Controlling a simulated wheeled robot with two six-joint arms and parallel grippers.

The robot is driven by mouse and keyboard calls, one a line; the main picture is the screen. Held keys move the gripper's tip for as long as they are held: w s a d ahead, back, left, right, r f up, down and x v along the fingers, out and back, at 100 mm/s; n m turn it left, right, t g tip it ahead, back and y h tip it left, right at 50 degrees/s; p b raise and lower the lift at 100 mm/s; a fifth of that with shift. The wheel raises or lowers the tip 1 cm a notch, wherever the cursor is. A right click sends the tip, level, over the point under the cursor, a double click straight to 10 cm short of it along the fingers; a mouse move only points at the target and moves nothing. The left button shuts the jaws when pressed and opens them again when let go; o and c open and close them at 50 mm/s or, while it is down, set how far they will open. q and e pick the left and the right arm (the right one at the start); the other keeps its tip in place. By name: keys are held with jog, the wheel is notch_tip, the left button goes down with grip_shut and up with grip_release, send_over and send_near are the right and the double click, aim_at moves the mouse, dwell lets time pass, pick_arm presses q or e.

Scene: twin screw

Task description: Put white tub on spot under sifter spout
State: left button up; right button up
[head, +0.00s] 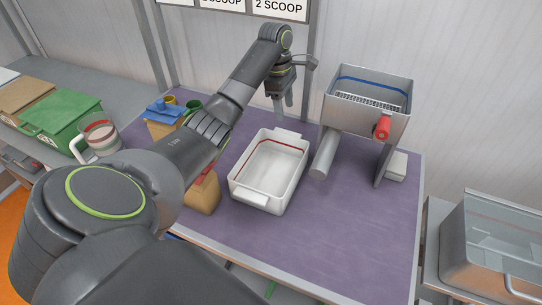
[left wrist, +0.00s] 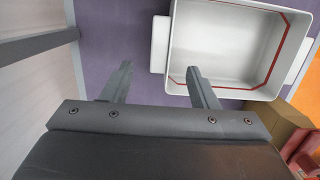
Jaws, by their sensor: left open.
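The white tub (head: 249,184) stands upright on the purple mat, with a red line around its inside and a handle at each end. It looks empty. The sifter (head: 365,117) is a metal box on legs to the tub's right, with a red knob. Its spout (head: 325,153) slants down beside the tub's right side; any spot below it is hard to make out. My left gripper (head: 283,112) is above the tub's far end, pointing down. In the left wrist view the gripper (left wrist: 158,82) is open and empty, beside one tub handle (left wrist: 159,44). My right gripper is not in view.
Purple mat (head: 330,235) is clear in front of the sifter. A green box (head: 62,125) and a clear jug (head: 100,136) stand at the left. A brown container (head: 203,193) is close to the tub's left. A clear-lidded metal bin (head: 492,245) stands at the right.

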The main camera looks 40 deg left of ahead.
aim_at(287, 133)
pick_arm(q)
jog(key=shift+d+f+p, duration=0.15)
jog(key=shift+f+p, duration=0.2)
jog(key=shift+f, duration=1.4)
jog(key=f, duration=0.3)
jog(key=f+p, duration=0.1)
jog(key=shift+d+f, duration=0.2)
jog(key=shift+d, duration=0.2)
jog(key=shift+f, duration=0.25)
grip_shut()
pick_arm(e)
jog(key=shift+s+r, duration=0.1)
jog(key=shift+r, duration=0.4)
